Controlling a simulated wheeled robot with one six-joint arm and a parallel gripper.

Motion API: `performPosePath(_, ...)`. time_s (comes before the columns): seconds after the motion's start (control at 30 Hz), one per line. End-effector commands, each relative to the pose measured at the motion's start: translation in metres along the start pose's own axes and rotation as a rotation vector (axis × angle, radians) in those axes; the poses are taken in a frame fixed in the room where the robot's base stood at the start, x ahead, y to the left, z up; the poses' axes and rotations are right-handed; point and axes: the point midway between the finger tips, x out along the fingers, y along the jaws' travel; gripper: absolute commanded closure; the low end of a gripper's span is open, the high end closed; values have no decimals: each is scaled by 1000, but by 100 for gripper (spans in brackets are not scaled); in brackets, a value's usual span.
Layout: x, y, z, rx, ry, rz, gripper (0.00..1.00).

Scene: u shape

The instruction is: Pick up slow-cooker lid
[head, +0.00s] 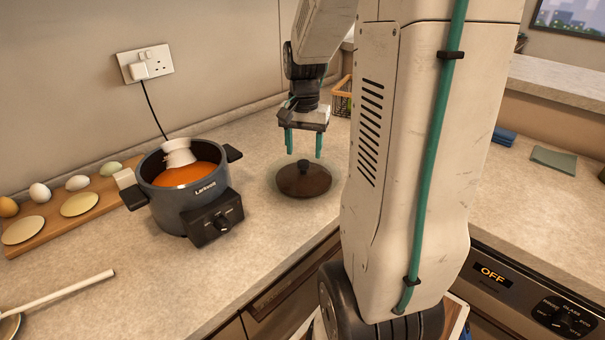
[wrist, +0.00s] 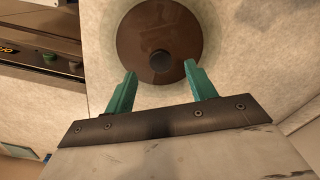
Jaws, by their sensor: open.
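The slow-cooker lid (head: 304,182) is a round brown disc with a black knob, lying flat on the counter to the right of the slow cooker (head: 187,185). The cooker is dark, uncovered and holds orange liquid, with a white object standing in it. My gripper (head: 304,153) is open and empty, with green fingers pointing down just above and behind the lid. In the wrist view the lid (wrist: 160,30) is beyond the fingertips of my gripper (wrist: 160,72), and its knob sits roughly centred between them. The fingers do not appear to touch the knob.
A wooden board (head: 70,205) with eggs and pale discs lies left of the cooker. A cord runs from the cooker area to a wall socket (head: 145,63). A wire basket (head: 342,97) stands behind the arm. Counter around the lid is clear.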

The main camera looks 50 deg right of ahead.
Motion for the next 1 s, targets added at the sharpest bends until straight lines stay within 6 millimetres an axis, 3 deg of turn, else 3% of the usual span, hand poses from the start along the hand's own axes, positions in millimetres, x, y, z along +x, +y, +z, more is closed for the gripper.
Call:
performPosePath(0.2,32,-1,2,-1,-3,1,44)
performPosePath(0.5,38,-1,2,-2,0,0,44)
performPosePath(0.57,38,-1,2,-2,0,0,58)
performPosePath(0.7,38,-1,2,-2,0,0,97)
performPosePath(1.0,37,-1,2,-2,0,0,100)
